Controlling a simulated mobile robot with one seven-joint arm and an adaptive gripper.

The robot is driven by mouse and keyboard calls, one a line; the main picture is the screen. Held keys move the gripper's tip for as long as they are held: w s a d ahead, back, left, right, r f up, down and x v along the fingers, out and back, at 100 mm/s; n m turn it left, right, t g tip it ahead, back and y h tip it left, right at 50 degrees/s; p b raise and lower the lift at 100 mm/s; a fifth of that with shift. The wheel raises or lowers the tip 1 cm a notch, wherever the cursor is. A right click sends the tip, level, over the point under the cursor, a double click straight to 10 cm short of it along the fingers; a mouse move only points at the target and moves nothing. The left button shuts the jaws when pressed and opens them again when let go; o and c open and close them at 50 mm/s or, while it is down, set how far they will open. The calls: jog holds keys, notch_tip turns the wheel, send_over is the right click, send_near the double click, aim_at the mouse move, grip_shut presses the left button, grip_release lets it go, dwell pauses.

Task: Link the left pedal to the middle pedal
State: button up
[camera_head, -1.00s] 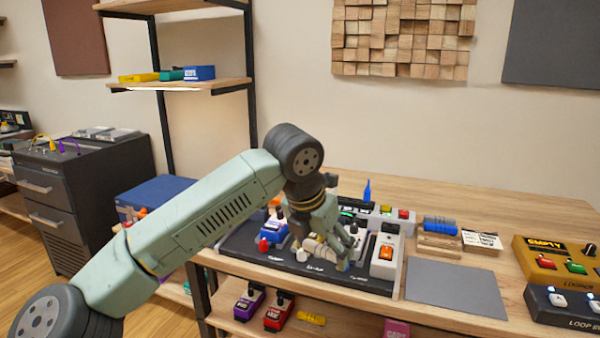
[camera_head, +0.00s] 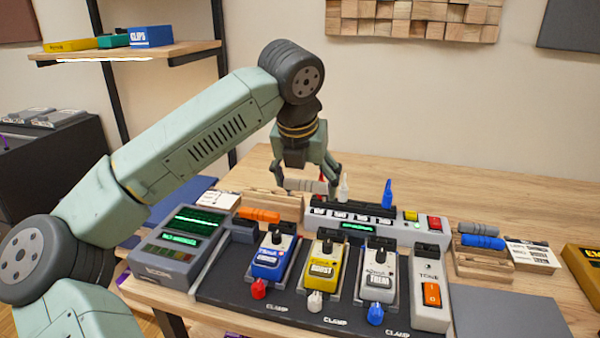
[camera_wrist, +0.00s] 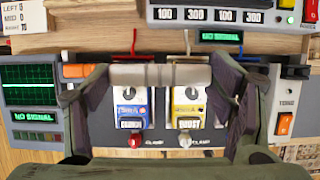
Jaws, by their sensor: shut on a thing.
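The blue left pedal (camera_head: 273,257) and the yellow middle pedal (camera_head: 323,263) stand side by side on a dark board (camera_head: 255,300). A grey-white pedal (camera_head: 378,275) stands to their right. My gripper (camera_head: 306,180) is shut lengthwise on a pale grey cylindrical link (camera_head: 305,185), raised behind the pedals. In the wrist view the link (camera_wrist: 158,76) lies crosswise between both fingers, and the blue pedal (camera_wrist: 132,107) and yellow pedal (camera_wrist: 187,107) show below it. The link appears apart from both pedals.
A scope-like box (camera_head: 180,245) stands left, beside a rack with an orange link (camera_head: 259,215). A tall switch pedal (camera_head: 431,295) is right. Another rack (camera_head: 482,262) holds grey and blue links.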

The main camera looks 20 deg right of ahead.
jog(key=shift+s+f+b, duration=0.25)
jog(key=shift+f+b, duration=0.25)
jog(key=shift+f, duration=0.15)
jog(key=shift+w+f+b, duration=0.1)
jog(key=shift+f+b, duration=1.85)
jog(key=shift+f, duration=0.8)
jog(key=shift+b, duration=0.55)
jog(key=shift+f, duration=0.25)
jog(key=shift+f+b, duration=0.3)
jog(key=shift+b, duration=0.2)
jog(key=shift+f+b, duration=0.45)
jog(key=shift+b, duration=0.15)
jog(key=o, duration=1.2)
